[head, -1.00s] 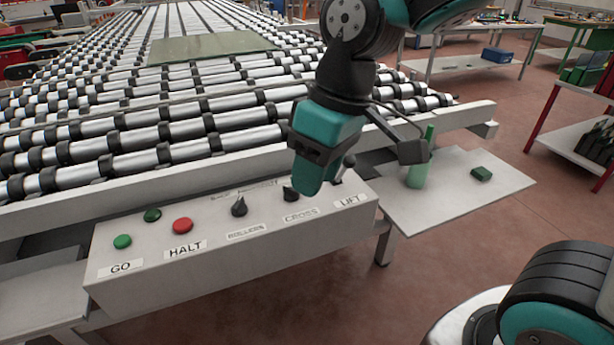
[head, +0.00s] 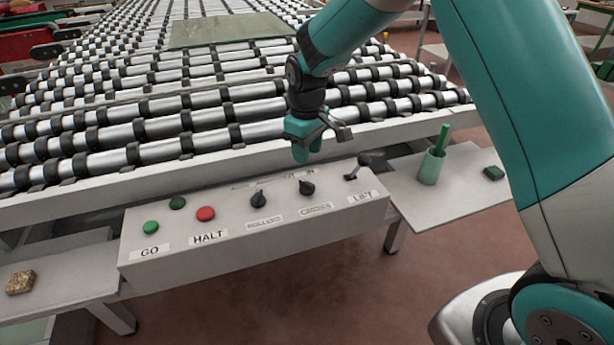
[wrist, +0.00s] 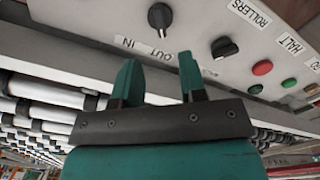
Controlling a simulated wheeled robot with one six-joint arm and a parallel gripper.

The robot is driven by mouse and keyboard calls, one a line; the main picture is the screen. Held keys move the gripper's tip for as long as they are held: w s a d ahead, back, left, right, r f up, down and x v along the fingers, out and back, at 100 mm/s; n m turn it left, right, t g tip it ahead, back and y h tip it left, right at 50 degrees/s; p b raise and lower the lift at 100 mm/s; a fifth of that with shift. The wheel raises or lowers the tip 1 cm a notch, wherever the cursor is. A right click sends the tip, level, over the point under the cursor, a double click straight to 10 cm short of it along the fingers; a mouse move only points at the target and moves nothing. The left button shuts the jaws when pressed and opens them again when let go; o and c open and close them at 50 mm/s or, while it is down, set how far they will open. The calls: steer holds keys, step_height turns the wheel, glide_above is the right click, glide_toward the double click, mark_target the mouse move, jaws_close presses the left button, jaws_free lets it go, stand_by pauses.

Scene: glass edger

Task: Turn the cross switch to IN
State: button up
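The cross switch (head: 306,187) is a black knob on the grey control panel (head: 232,217), above the CROSS label. In the wrist view the cross switch (wrist: 160,17) is at the top, with the words IN and OUT beside it. I cannot tell for sure which word its pointer faces. My gripper (head: 302,157) is above the panel's back edge, behind the cross switch and apart from it. In the wrist view its two teal fingers (wrist: 160,72) are spread, with nothing between them.
The rollers switch (head: 258,199) is left of the cross switch, with the red HALT button (head: 205,213) and green GO button (head: 151,227) beyond. The lift lever (head: 362,165) stands up on the right. The roller conveyor (head: 200,120) lies behind. A green cup (head: 431,166) is on the right shelf.

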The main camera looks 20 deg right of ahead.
mark_target(307, 182)
step_height(307, 182, down, 9)
steer(key=shift+f+p, duration=0.15)
steer(key=shift+p, duration=0.6)
jaws_close()
